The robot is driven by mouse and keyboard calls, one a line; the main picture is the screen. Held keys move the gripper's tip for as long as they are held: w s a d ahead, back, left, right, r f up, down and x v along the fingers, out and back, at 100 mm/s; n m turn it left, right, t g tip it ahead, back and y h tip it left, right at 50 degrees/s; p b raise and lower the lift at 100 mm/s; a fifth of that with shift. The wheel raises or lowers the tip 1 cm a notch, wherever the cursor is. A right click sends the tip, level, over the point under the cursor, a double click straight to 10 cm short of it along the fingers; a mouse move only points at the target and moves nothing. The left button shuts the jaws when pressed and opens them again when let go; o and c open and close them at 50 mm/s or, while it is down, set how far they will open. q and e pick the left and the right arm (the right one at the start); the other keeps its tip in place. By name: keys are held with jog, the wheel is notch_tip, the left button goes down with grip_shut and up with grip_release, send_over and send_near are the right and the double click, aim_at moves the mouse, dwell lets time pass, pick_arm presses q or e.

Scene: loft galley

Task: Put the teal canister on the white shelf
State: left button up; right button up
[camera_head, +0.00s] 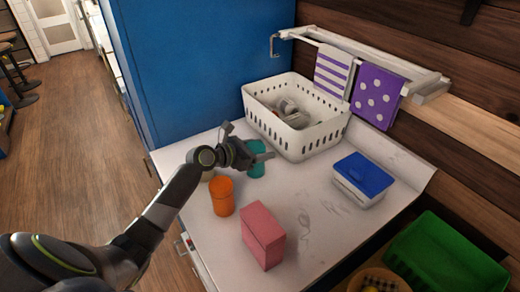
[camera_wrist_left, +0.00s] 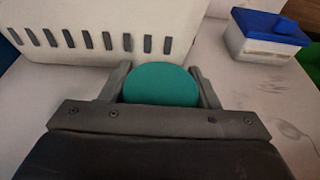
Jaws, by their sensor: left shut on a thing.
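The teal canister (camera_head: 257,171) stands on the white counter in front of the white basket, partly covered by my gripper. My left gripper (camera_head: 258,156) is shut on it, one finger on each side. In the left wrist view the round teal top (camera_wrist_left: 160,85) sits between the two fingers (camera_wrist_left: 160,92). Whether its base touches the counter is hard to tell. A white slatted shelf or rack (camera_head: 362,48) is fixed to the wooden wall at the upper right, with two purple-patterned towels hanging from it. My right gripper is not in view.
An orange canister (camera_head: 222,197) and a pink box (camera_head: 263,236) stand nearer the front. The white basket (camera_head: 312,141) holds grey-white items. A blue-lidded box (camera_head: 361,181) sits right. A tall blue cabinet (camera_head: 195,60) stands left of the basket. A green crate (camera_head: 446,257) is lower right.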

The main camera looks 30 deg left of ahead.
pick_arm(q)
jog(key=o, duration=1.2)
jog(key=shift+f, duration=0.1)
